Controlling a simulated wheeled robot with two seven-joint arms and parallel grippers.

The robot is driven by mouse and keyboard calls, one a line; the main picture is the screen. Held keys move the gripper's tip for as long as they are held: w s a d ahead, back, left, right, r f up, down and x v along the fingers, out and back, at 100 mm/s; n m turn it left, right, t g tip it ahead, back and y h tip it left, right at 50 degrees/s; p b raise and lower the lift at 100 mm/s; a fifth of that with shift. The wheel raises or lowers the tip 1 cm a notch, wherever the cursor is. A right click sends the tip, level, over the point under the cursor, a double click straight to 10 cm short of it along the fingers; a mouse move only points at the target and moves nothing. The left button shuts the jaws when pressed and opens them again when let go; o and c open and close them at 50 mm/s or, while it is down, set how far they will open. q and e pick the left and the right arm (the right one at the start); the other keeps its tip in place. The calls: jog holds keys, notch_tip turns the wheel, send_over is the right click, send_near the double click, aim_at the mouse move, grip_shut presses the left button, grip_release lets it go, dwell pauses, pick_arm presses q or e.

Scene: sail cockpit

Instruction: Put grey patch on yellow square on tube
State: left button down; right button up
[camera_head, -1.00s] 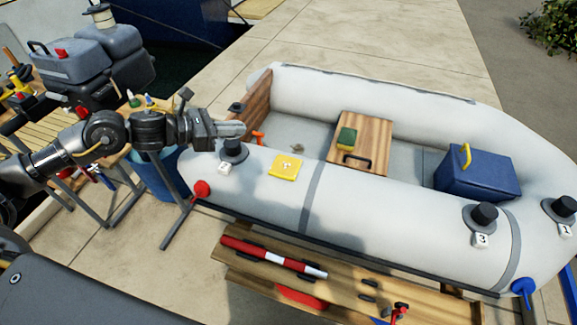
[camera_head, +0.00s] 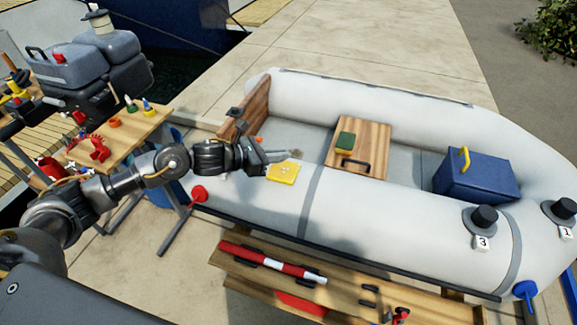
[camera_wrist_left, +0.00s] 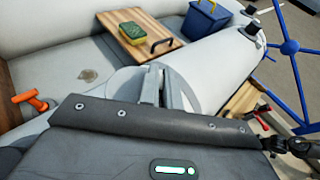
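The yellow square (camera_head: 284,173) lies on top of the near pale tube (camera_head: 340,205) of the inflatable boat, left of a grey band. My left gripper (camera_head: 281,155) is just above and beyond the square in the head view. In the left wrist view its fingers (camera_wrist_left: 158,88) are close together over a pale grey rounded piece, which seems to be the grey patch (camera_wrist_left: 124,82), held in them. Much of this piece is hidden by the fingers and the dark gripper body. The yellow square does not show in the wrist view. My right gripper is in neither view.
A wooden seat (camera_head: 372,134) with a green sponge (camera_head: 345,141) and a blue box (camera_head: 478,182) stand inside the boat. Black knobs (camera_head: 485,217) rise from the tube at right. A small wooden table (camera_head: 126,148) with bottles stands left. A wooden bench (camera_head: 330,287) lies in front.

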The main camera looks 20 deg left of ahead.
aim_at(288, 175)
pick_arm(q)
jog(key=shift+w+d+f, duration=0.25)
jog(key=shift+d+f, duration=0.25)
jog(key=shift+f, duration=0.2)
jog(key=shift+w+d+f, duration=0.25)
jog(key=shift+d+f, duration=0.25)
jog(key=shift+f, duration=0.15)
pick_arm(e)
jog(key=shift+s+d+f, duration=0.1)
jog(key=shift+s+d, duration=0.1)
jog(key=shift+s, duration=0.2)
pick_arm(q)
jog(key=f, duration=0.3)
jog(key=shift+w+d+f, duration=0.1)
jog(key=shift+d, duration=0.3)
jog(key=shift+a+f, duration=0.1)
jog(key=shift+f, duration=0.25)
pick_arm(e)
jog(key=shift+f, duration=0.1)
pick_arm(q)
jog(key=shift+f, duration=0.25)
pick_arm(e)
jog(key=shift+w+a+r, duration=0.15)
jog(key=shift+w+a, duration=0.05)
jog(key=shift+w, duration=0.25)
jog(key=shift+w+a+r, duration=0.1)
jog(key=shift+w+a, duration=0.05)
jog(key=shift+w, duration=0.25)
